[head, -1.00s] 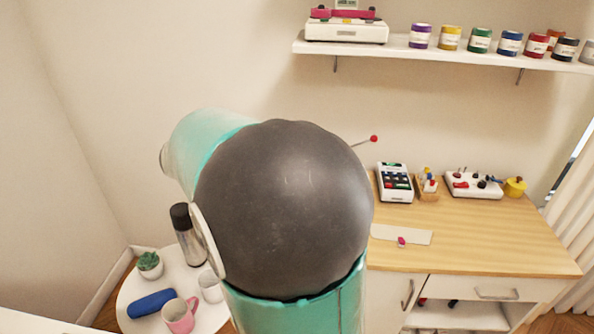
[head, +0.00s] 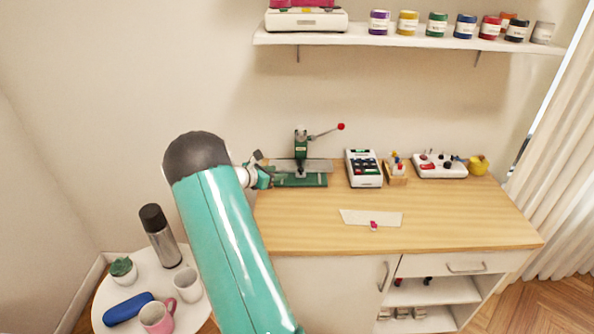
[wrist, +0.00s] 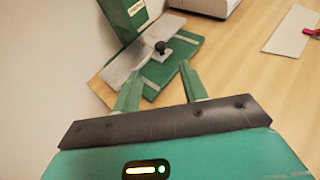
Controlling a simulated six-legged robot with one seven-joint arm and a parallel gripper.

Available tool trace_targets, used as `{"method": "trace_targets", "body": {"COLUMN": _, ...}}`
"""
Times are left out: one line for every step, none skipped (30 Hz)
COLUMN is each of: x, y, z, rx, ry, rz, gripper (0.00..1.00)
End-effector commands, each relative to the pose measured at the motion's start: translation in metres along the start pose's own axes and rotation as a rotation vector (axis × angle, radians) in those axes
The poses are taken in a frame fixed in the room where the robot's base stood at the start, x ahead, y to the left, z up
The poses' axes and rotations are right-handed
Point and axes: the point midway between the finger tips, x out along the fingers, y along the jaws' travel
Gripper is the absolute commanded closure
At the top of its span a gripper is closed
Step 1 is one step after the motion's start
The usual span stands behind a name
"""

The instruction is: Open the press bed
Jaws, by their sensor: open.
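The green press (head: 301,145) stands at the back left of the wooden worktop, with a lever ending in a red ball (head: 341,127). Its grey metal bed plate (head: 319,166) lies over a green base (head: 308,181). In the wrist view the plate (wrist: 125,70) carries a small black knob (wrist: 160,47). My gripper (head: 264,174) is at the left end of the press in the head view. In the wrist view my gripper (wrist: 161,71) is open, its two green fingers apart, pointing at the plate and knob. Nothing is between the fingers. I cannot tell whether a fingertip touches the base.
A white device with dark buttons (head: 364,169) stands right of the press. A pale strip (head: 357,216) with a pink item lies further forward. A wall shelf (head: 350,38) holds several jars. A round side table with a flask (head: 160,236) is at the left. The worktop's front is clear.

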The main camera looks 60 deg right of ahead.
Motion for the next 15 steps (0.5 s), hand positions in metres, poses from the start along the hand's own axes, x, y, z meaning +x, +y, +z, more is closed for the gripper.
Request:
{"method": "trace_targets", "body": {"x": 0.010, "y": -0.002, "z": -0.001, "rx": 0.000, "ry": 0.001, "rz": -0.004, "gripper": 0.57}}
{"method": "trace_targets", "body": {"x": 0.016, "y": -0.002, "z": -0.001, "rx": 0.000, "ry": 0.001, "rz": -0.004, "gripper": 0.57}}
{"method": "trace_targets", "body": {"x": 0.024, "y": -0.001, "z": -0.001, "rx": 0.001, "ry": 0.000, "rz": -0.003, "gripper": 0.57}}
{"method": "trace_targets", "body": {"x": 0.030, "y": -0.002, "z": -0.001, "rx": 0.001, "ry": 0.000, "rz": -0.004, "gripper": 0.57}}
{"method": "trace_targets", "body": {"x": 0.036, "y": -0.002, "z": -0.001, "rx": 0.001, "ry": 0.001, "rz": -0.004, "gripper": 0.57}}
{"method": "trace_targets", "body": {"x": 0.044, "y": -0.001, "z": -0.001, "rx": 0.002, "ry": 0.002, "rz": -0.003, "gripper": 0.57}}
{"method": "trace_targets", "body": {"x": 0.050, "y": -0.001, "z": -0.001, "rx": 0.002, "ry": 0.002, "rz": -0.003, "gripper": 0.57}}
{"method": "trace_targets", "body": {"x": 0.056, "y": -0.001, "z": -0.001, "rx": 0.002, "ry": 0.001, "rz": -0.003, "gripper": 0.57}}
{"method": "trace_targets", "body": {"x": 0.064, "y": -0.002, "z": -0.001, "rx": 0.002, "ry": 0.001, "rz": -0.004, "gripper": 0.57}}
{"method": "trace_targets", "body": {"x": 0.070, "y": -0.002, "z": -0.001, "rx": 0.003, "ry": 0.001, "rz": -0.004, "gripper": 0.57}}
{"method": "trace_targets", "body": {"x": 0.075, "y": -0.001, "z": -0.001, "rx": 0.003, "ry": 0.001, "rz": -0.003, "gripper": 0.57}}
{"method": "trace_targets", "body": {"x": 0.083, "y": -0.002, "z": -0.001, "rx": 0.003, "ry": 0.002, "rz": -0.004, "gripper": 0.57}}
{"method": "trace_targets", "body": {"x": 0.088, "y": -0.001, "z": -0.001, "rx": 0.004, "ry": 0.002, "rz": -0.002, "gripper": 0.57}}
{"method": "trace_targets", "body": {"x": 0.093, "y": -0.001, "z": -0.001, "rx": 0.003, "ry": 0.002, "rz": -0.002, "gripper": 0.57}}
{"method": "trace_targets", "body": {"x": 0.098, "y": -0.001, "z": -0.001, "rx": 0.003, "ry": 0.002, "rz": -0.002, "gripper": 0.57}}
